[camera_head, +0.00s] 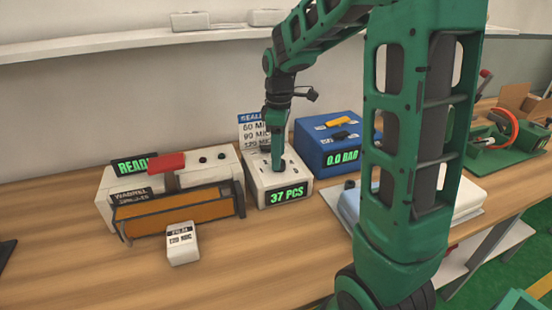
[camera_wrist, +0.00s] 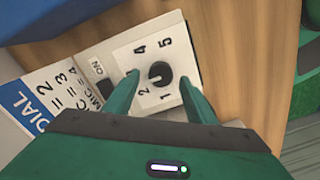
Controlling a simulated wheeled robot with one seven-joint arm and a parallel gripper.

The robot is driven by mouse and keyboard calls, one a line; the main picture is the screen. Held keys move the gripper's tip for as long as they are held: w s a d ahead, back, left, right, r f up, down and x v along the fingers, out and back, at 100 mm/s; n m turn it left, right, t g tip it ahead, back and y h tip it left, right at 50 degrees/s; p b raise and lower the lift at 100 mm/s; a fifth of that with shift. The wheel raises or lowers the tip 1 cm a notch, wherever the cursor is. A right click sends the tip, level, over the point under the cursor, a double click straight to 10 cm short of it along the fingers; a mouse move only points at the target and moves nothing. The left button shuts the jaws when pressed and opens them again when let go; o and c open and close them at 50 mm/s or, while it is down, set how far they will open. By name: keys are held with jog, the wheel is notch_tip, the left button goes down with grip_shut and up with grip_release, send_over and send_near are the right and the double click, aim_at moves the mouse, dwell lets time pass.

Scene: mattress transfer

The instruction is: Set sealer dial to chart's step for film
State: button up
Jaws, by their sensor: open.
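My gripper (camera_head: 278,168) is over the white box (camera_head: 262,190) with the green "37 PCS" display. In the wrist view its open fingers (camera_wrist: 159,82) stand either side of a black round dial knob (camera_wrist: 160,72); contact is unclear. Numbers 1, 2, 4 and 5 show around the knob; the 3 position is hidden by the left finger. A small pale mark on the knob seems to face 2. The chart (camera_head: 254,132) stands behind the box; its wrist-view side (camera_wrist: 45,98) ends lines in 2, 3 and 4. The film block (camera_head: 182,243) appears to read "120 MIC".
The sealer (camera_head: 120,185) with a "READY" display, red handle (camera_head: 167,162) and orange front stands left of the white box. A blue box (camera_head: 312,150) showing "0.0 BAR" stands to its right. An ON switch (camera_wrist: 103,90) sits beside the dial. The front table (camera_head: 110,275) is mostly clear.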

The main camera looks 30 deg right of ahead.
jog(key=shift+f, duration=0.9)
jog(key=c, duration=1)
jog(key=shift+c, duration=0.2)
jog(key=shift+m, duration=0.3)
jog(key=m, duration=0.6)
jog(key=shift+d+r, duration=0.1)
jog(key=m, duration=0.6)
jog(key=shift+w+m+t, duration=0.1)
jog(key=shift+m+t, duration=0.2)
